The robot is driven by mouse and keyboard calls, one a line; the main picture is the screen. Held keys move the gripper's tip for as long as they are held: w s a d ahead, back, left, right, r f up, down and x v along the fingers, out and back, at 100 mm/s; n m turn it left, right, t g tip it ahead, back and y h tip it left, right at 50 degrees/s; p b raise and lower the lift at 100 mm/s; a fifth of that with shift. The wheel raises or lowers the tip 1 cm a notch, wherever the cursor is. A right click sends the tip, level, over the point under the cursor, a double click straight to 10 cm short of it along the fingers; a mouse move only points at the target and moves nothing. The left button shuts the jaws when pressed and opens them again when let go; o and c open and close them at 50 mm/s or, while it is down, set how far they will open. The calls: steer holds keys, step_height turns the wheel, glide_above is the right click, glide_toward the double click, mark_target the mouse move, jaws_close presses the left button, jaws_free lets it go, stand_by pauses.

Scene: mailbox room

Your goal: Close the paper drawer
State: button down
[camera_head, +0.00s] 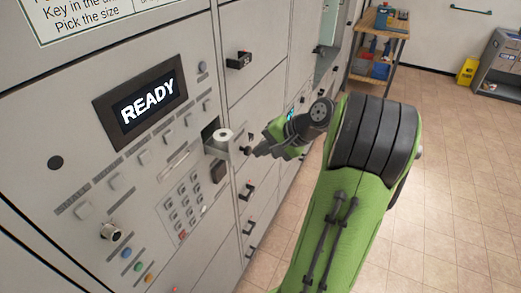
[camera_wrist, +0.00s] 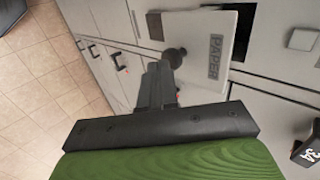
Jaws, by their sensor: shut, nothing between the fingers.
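The paper drawer (camera_head: 217,149) sticks out of a dark slot in the grey machine panel, so it stands open. A white paper roll (camera_head: 225,134) sits in it. In the wrist view the drawer front (camera_wrist: 208,28) carries a "PAPER" label and a dark round knob (camera_wrist: 175,57); a dark gap shows beside it. My gripper (camera_head: 250,151) is just right of the drawer, pointing at its front. In the wrist view my gripper (camera_wrist: 160,72) is shut and empty, its tips by the knob. I cannot tell whether they touch it.
The panel has a "READY" screen (camera_head: 147,101), a keypad (camera_head: 184,207) and several buttons around the drawer. Doors with black handles (camera_head: 239,60) line the wall. The tiled floor at right is clear.

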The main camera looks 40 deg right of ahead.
mark_target(231, 139)
steer(key=shift+w+a, duration=0.15)
steer(key=w+a, duration=0.1)
steer(key=w, duration=0.1)
steer(key=w+a+p, duration=0.1)
steer(key=w, duration=0.2)
steer(key=w+a+p, duration=0.1)
steer(key=w, duration=0.2)
steer(key=shift+w+r, duration=0.15)
